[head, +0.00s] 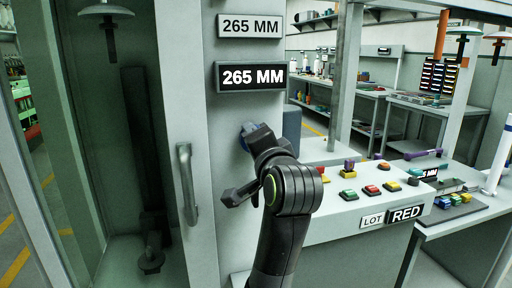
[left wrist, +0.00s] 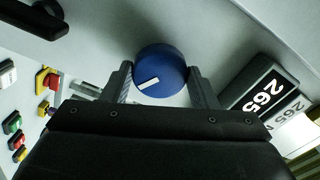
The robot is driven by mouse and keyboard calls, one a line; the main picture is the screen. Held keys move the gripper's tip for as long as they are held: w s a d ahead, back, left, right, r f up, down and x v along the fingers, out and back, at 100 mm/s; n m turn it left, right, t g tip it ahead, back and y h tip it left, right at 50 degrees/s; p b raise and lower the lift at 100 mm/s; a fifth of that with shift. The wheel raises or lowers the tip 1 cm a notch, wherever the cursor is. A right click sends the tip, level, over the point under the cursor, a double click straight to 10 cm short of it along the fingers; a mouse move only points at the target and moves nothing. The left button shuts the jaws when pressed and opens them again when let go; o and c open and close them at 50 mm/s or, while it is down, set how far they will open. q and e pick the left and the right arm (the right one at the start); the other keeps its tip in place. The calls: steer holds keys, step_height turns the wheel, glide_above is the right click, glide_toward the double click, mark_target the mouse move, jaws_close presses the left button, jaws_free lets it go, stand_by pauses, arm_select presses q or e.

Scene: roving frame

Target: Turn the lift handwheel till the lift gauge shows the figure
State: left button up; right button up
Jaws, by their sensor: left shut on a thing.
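The lift handwheel is a round blue knob with a white mark (left wrist: 160,72) on the pale panel. In the left wrist view it sits between the two fingers of my left gripper (left wrist: 163,88), which is shut on it. In the head view my left gripper (head: 250,140) hides most of the knob. Above it, the black lift gauge (head: 252,77) reads 265 MM in white. The white figure plate (head: 250,25) over it also reads 265 MM. The gauge and plate show the same reading. My right gripper is not in view.
A grey door handle (head: 187,184) stands to the left of the knob, beside a glazed cabinet. On the right, a sloping console (head: 335,215) carries several coloured buttons and a sign (head: 405,214) reading RED. Shelves and benches stand behind.

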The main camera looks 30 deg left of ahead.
arm_select(q)
steer(key=shift+n, duration=0.3)
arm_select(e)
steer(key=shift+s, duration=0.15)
arm_select(q)
steer(key=o, duration=1)
steer(key=shift+c, duration=0.2)
steer(key=b+v, duration=1.5)
steer(key=v, duration=0.2)
steer(key=shift+s, duration=0.2)
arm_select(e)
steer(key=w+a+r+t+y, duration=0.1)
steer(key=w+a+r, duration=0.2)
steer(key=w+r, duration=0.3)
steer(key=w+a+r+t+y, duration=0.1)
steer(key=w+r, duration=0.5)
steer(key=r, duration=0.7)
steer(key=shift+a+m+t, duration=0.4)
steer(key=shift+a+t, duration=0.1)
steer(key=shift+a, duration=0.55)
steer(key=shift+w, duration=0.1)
